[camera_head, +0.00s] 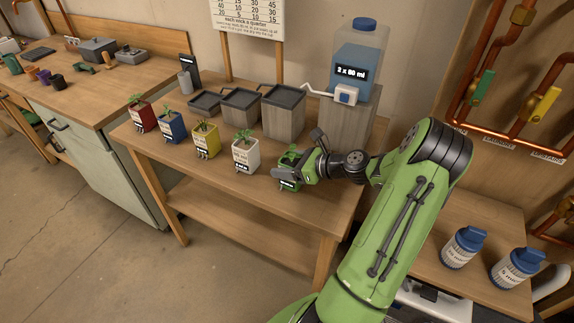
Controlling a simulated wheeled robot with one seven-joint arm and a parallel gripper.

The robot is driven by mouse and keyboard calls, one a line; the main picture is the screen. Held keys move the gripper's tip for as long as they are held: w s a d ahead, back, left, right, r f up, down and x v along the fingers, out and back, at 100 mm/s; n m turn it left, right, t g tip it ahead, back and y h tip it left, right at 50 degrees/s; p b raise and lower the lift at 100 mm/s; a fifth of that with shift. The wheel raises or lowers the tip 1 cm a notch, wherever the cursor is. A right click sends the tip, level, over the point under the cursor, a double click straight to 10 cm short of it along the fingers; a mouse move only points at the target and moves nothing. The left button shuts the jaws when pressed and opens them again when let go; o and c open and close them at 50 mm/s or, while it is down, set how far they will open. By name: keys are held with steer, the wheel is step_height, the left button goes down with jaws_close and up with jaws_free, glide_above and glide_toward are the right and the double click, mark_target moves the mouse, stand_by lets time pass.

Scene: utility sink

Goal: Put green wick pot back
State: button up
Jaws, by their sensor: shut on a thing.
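The green wick pot (289,184) is at the right end of a row of potted plants, near the front right of the wooden table. My gripper (290,174) is shut on it from the right. The gripper and wrist hide part of the pot. A bit of green leaf shows above it. I cannot tell whether its base touches the table. The white pot (246,158) stands just left of it, upright and apart from it.
Yellow (205,142), blue (171,127) and red (140,115) pots stand farther left. Behind are wooden bins (284,116) and a blue water tank (358,65) on a wooden block (346,122). Copper pipes (490,125) line the right wall. Blue-capped bottles (463,248) stand at lower right.

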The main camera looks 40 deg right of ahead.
steer(key=o, duration=1.3)
steer(key=shift+f, duration=0.15)
